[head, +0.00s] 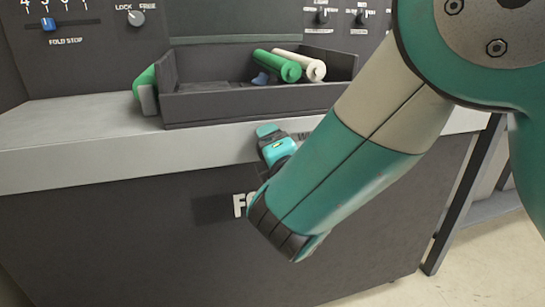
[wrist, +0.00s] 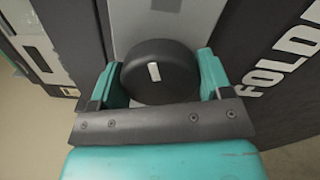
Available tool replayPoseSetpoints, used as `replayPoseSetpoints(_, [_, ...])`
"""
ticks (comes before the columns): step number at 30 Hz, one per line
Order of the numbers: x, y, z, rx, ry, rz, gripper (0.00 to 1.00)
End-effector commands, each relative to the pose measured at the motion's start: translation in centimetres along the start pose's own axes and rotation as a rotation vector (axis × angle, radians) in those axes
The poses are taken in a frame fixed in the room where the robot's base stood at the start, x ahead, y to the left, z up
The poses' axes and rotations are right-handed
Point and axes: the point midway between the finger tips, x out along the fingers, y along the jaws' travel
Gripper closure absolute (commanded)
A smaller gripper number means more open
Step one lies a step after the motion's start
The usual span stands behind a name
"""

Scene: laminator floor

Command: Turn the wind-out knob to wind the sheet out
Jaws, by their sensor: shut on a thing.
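The wind-out knob (wrist: 165,88) is a round black knob with a short white mark on its face, seen in the wrist view on a light grey surface. The white mark stands near upright, tilted slightly. My gripper (wrist: 160,78) has one teal finger on each side of the knob and is shut on it. In the head view my gripper (head: 276,146) is at the front edge of the grey counter, and my arm hides the knob there.
A dark open tray (head: 235,104) on the counter (head: 70,135) holds a green roll (head: 278,65) and a white roll (head: 312,68). Behind are a blue fold stop slider (head: 48,24) and a lock/free knob (head: 136,18). Floor (head: 480,262) is clear at the right.

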Motion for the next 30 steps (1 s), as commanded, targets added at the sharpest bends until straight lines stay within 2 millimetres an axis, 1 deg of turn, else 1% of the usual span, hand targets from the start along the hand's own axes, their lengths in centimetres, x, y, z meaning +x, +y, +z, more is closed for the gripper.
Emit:
replayPoseSetpoints(2, [-0.03,-0.31,-0.1,0.072,0.0,0.002,0.52])
replayPoseSetpoints(30, [-0.04,-0.53,-0.12,0.965,-0.001,0.001,0.52])
